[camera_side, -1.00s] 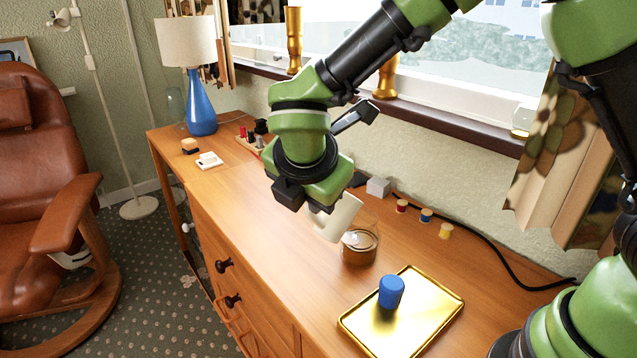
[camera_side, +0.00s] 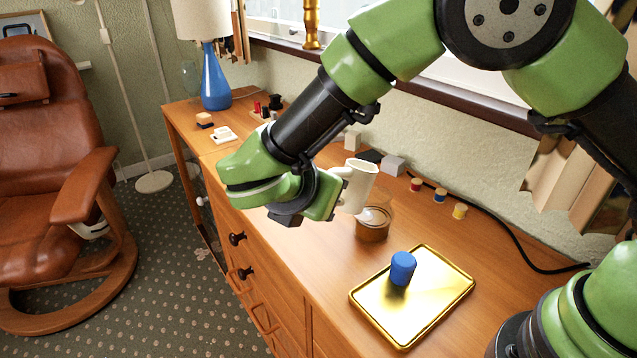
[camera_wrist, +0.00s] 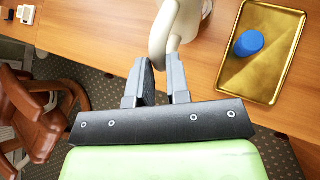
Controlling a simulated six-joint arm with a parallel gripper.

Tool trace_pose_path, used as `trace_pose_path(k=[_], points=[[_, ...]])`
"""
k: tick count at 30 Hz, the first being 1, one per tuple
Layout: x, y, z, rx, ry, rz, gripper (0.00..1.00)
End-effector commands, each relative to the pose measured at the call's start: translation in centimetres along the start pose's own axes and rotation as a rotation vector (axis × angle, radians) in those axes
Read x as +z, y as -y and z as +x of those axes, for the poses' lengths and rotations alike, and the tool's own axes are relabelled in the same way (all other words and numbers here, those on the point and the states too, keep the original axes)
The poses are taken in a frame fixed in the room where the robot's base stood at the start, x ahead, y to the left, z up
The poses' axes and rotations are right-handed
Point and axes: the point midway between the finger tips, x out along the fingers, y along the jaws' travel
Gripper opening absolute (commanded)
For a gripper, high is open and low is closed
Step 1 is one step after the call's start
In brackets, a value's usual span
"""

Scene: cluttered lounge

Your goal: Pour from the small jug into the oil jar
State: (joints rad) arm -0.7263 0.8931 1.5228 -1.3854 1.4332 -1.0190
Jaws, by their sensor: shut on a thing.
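The small jug (camera_side: 358,187) is cream-white and held in the air at the upper left of the oil jar. It leans slightly, and whether anything flows from it cannot be seen. The oil jar (camera_side: 373,229) is a clear glass with amber-brown content, standing on the wooden top. My gripper (camera_side: 338,186) is shut on the jug's handle side, partly hidden by my wrist. In the wrist view my fingers (camera_wrist: 164,72) close on the jug's pale handle (camera_wrist: 164,32), and the jug body runs off the top edge.
A gold tray (camera_side: 439,303) with a blue stopper-like piece (camera_side: 403,268) lies right of the jar. Several thread spools (camera_side: 440,195) and a white block (camera_side: 392,165) stand behind, near a black cable (camera_side: 515,257). A blue lamp (camera_side: 215,80) stands far left.

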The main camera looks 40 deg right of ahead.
Motion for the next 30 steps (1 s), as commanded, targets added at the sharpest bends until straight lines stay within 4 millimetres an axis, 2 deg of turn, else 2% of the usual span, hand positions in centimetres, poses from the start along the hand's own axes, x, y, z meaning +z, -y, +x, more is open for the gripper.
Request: trace_pose_path(k=[6, 14, 22, 30], points=[[-0.5, -0.1, 0.1, -0.020, 0.150, -0.059, 0.00], [-0.4, -0.1, 0.1, -0.022, 0.158, -0.062, 0.00], [0.4, -0.1, -0.3, -0.043, 0.309, -0.119, 0.00], [0.6, -0.1, -0.3, -0.043, 0.313, -0.121, 0.00]])
